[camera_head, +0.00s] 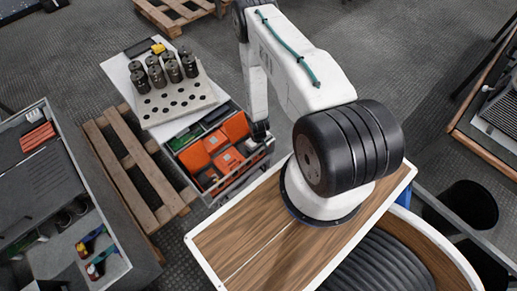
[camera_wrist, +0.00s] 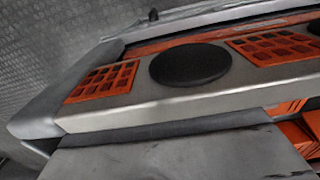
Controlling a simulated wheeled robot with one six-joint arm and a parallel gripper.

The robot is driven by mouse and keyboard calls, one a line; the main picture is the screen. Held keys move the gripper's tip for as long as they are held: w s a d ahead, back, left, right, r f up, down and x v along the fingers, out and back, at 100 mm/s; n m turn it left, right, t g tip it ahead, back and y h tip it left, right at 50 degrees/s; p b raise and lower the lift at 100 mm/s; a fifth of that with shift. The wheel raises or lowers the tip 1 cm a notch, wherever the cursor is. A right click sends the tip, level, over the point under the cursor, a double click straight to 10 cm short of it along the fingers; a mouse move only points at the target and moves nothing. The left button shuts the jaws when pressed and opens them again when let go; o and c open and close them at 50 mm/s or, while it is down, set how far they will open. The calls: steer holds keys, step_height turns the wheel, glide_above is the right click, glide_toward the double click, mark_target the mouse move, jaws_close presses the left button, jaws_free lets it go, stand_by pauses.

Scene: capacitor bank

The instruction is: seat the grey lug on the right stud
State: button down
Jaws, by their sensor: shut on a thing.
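My gripper (camera_head: 260,132) is a small dark shape at the end of my white arm in the head view. It is over the right edge of an open bin (camera_head: 238,180). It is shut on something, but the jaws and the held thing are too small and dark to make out. I cannot pick out the grey lug or the right stud in either view. The wrist view shows a pale metal bar (camera_wrist: 150,112) with orange grids (camera_wrist: 103,82) and a black disc (camera_wrist: 190,64) very close. A grey flat surface (camera_wrist: 180,155) fills its bottom.
Orange boxes (camera_head: 200,153) lie in the bin. Beside it, a pale perforated board (camera_head: 178,103) carries several dark cylinders (camera_head: 156,73). Wooden pallets (camera_head: 140,180) lie on the floor at left. A grey workbench (camera_head: 50,190) stands at far left, and a black bucket (camera_head: 470,207) at right.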

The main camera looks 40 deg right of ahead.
stand_by(0.3)
steer(key=c, duration=1.4)
jaws_free()
